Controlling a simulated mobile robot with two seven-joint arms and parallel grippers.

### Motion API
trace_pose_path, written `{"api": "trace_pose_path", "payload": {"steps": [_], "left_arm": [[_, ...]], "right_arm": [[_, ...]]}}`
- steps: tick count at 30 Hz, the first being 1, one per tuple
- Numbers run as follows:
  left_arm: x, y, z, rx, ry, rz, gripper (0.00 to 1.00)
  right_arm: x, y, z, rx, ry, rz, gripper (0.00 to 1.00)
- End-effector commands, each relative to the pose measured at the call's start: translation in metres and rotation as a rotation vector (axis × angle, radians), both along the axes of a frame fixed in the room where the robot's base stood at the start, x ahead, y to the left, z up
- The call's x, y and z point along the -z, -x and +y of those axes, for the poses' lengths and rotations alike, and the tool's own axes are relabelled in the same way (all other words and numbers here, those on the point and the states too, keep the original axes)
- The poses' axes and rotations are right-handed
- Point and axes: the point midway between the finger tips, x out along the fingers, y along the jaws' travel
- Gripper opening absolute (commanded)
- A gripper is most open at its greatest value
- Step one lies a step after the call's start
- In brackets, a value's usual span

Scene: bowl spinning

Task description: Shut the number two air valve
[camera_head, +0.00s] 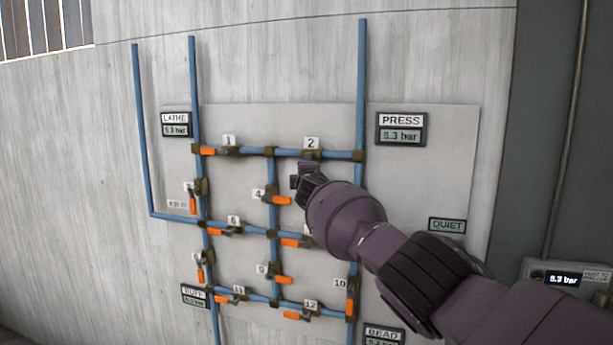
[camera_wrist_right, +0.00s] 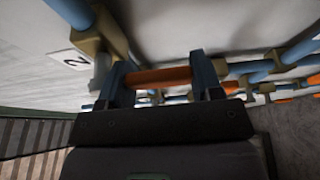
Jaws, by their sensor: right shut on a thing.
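The number two valve (camera_head: 312,155) sits on the upper horizontal blue pipe, just under its white tag "2" (camera_head: 311,143). The tag also shows in the right wrist view (camera_wrist_right: 76,63). My right gripper (camera_head: 303,178) is just below this valve in the head view and hides its handle there. In the right wrist view, my right gripper (camera_wrist_right: 160,80) is shut on the orange handle (camera_wrist_right: 158,77), which lies between the two fingers. The handle's angle to the pipe is hard to tell. My left gripper is not in view.
Several other orange-handled valves sit on the blue pipe grid, including valve 1 (camera_head: 230,150) to the left and valve 4 (camera_head: 277,199) below. The PRESS display (camera_head: 401,129) and LATHE display (camera_head: 176,124) both seem to read 5.3 bar. A QUIET sign (camera_head: 447,225) is right of my arm.

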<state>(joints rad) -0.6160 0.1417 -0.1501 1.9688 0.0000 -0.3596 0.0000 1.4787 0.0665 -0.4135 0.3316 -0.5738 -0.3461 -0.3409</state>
Motion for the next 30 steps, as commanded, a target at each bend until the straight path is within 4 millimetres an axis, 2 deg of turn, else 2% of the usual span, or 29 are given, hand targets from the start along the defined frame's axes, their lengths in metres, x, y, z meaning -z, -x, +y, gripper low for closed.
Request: {"api": "trace_pose_path", "payload": {"steps": [3,4,9,20,30], "left_arm": [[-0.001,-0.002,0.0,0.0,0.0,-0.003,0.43],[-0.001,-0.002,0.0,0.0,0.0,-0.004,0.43],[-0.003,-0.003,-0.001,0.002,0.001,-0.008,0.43],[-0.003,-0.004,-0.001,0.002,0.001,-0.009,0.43],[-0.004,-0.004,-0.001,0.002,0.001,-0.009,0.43]], "right_arm": [[-0.001,0.0,0.0,0.0,0.01,-0.004,0.17],[-0.001,0.0,0.0,0.001,0.01,-0.004,0.61],[-0.001,0.0,0.0,0.001,0.008,-0.003,0.85],[0.001,0.001,0.001,-0.001,0.005,0.0,0.85],[0.004,0.011,0.007,-0.007,0.0,-0.001,0.85]]}}
